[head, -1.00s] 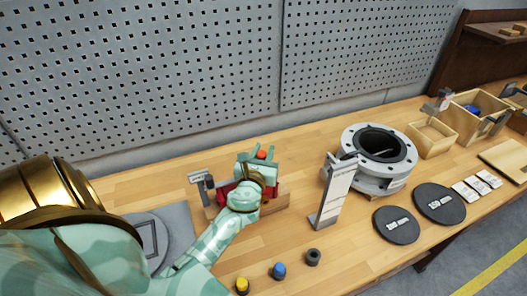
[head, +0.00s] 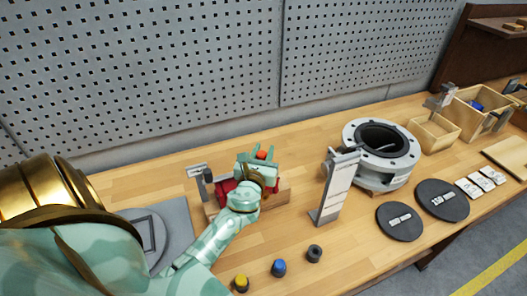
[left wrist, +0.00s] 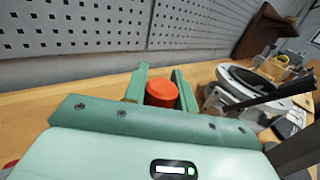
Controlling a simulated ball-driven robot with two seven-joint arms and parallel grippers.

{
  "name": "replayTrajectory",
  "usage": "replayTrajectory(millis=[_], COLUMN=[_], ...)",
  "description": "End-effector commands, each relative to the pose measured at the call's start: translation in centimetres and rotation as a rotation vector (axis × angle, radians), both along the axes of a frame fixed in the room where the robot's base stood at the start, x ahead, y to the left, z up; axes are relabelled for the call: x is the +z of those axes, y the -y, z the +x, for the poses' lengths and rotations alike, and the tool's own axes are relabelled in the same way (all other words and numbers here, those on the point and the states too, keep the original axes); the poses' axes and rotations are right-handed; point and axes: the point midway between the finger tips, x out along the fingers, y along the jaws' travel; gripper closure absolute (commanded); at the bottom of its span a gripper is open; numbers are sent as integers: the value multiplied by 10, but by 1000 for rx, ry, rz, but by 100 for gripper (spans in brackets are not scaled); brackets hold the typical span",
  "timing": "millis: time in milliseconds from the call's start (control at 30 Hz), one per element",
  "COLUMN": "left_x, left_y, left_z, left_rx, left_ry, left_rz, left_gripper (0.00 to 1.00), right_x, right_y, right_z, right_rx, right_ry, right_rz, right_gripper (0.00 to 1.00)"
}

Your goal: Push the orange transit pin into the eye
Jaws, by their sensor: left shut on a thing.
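The orange transit pin (head: 261,155) shows as a short round orange top between the fingers of my left gripper (head: 262,156). In the left wrist view the orange pin (left wrist: 161,93) sits between the two green fingers of the left gripper (left wrist: 160,88), which is shut on it. The gripper is over a red body (head: 226,187) on a wooden block (head: 280,195). The pin's lower part and the eye are hidden behind the gripper. My right gripper is not in view.
A grey upright stand (head: 334,188) and a flanged ring (head: 376,180) are to the right. Yellow (head: 241,283), blue (head: 279,267) and dark (head: 315,252) small parts are in front. Dark discs (head: 400,222) lie further right. A perforated wall (head: 200,60) closes off the back.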

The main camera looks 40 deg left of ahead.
Motion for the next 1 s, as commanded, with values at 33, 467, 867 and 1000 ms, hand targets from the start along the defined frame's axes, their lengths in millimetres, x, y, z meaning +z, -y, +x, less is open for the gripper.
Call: replayTrajectory(millis=[33,467,867,1000], left_x=[-2,-13,-14,-15], left_y=[0,0,0,5], left_z=[0,0,-1,-8], left_rx=[0,0,0,-1], left_ry=[0,0,-2,-4], left_rz=[1,0,-2,-4], left_gripper=[97,97,48,48], right_x=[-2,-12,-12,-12], right_y=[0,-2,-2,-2], right_z=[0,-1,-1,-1], right_rx=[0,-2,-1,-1], right_ry=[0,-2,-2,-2], right_rz=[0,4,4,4], right_gripper=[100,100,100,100])
